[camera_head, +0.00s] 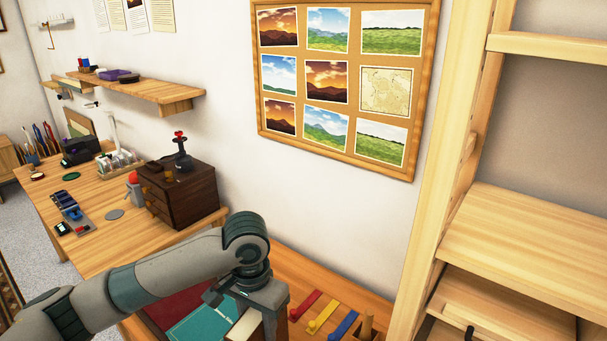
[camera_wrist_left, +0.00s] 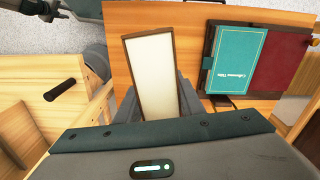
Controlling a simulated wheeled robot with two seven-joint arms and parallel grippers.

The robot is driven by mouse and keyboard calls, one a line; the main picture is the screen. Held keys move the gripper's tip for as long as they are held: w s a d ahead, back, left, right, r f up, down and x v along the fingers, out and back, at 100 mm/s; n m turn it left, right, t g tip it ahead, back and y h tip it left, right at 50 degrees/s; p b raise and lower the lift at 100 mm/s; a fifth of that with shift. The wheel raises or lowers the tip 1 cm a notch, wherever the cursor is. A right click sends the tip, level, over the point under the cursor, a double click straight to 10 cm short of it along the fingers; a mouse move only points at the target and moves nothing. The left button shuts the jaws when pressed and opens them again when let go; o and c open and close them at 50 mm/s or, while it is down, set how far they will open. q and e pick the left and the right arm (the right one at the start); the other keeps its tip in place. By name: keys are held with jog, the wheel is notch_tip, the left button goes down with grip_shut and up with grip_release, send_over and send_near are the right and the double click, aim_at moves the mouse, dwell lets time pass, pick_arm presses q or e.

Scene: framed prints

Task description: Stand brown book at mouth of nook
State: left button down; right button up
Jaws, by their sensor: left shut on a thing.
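The brown book (camera_wrist_left: 176,75) is held in my left gripper (camera_wrist_left: 160,100), one finger on each side. In the left wrist view its cream page edge, framed by brown covers, faces the camera. In the head view, my left gripper (camera_head: 250,300) is low in the middle, with pale pages (camera_head: 243,326) showing below it. I cannot tell whether the book touches the desk. A light wooden shelf unit (camera_head: 520,240) with an open space under its board stands at the right; I cannot tell whether this is the nook.
A teal book (camera_wrist_left: 236,60) lies on a dark red one (camera_wrist_left: 285,65) beside the held book. Red, yellow and blue strips (camera_head: 324,315) lie on the desk toward the shelf unit. A dark drawer box (camera_head: 185,195) stands behind my left arm.

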pick_arm(q)
jog(key=s+a+r+n, duration=0.3)
jog(key=s+a+n, duration=0.2)
jog(key=a, duration=0.6)
jog(key=shift+s+a+r+n+b, duration=0.15)
jog(key=shift+s+n+b, duration=0.25)
jog(key=shift+s, duration=0.9)
dwell(0.8)
dwell(0.7)
dwell(0.9)
dwell(0.6)
